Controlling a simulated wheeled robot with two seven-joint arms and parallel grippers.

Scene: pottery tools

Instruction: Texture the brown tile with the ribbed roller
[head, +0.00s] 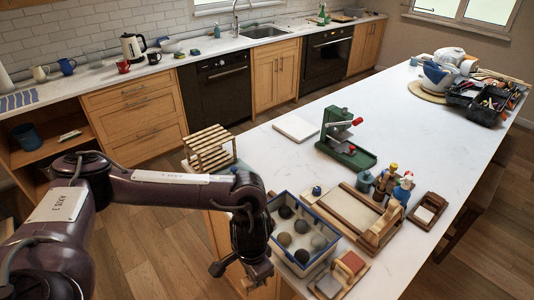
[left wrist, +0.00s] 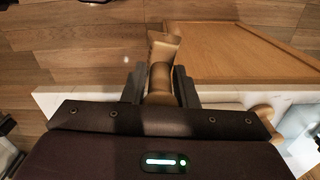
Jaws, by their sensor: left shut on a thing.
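My left gripper (head: 250,268) hangs at the near left edge of the white counter, beside the blue-rimmed tray. In the left wrist view my left gripper (left wrist: 160,88) is shut on a tan roller-like tool (left wrist: 160,72), a rounded piece with a wider block beyond it. Ribs on it cannot be made out, and the head view does not show it clearly. A reddish-brown tile (head: 352,262) lies on a small wooden board (head: 340,278) at the counter's near edge, beside a grey tile (head: 328,286). My right gripper is not in view.
The blue-rimmed tray (head: 273,208) holds several balls. A wooden frame with a roller (head: 384,227) lies to its right. A green press (head: 345,150), bottles (head: 402,190) and a slatted rack (head: 209,147) stand farther back. The counter's far middle (head: 410,120) is clear.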

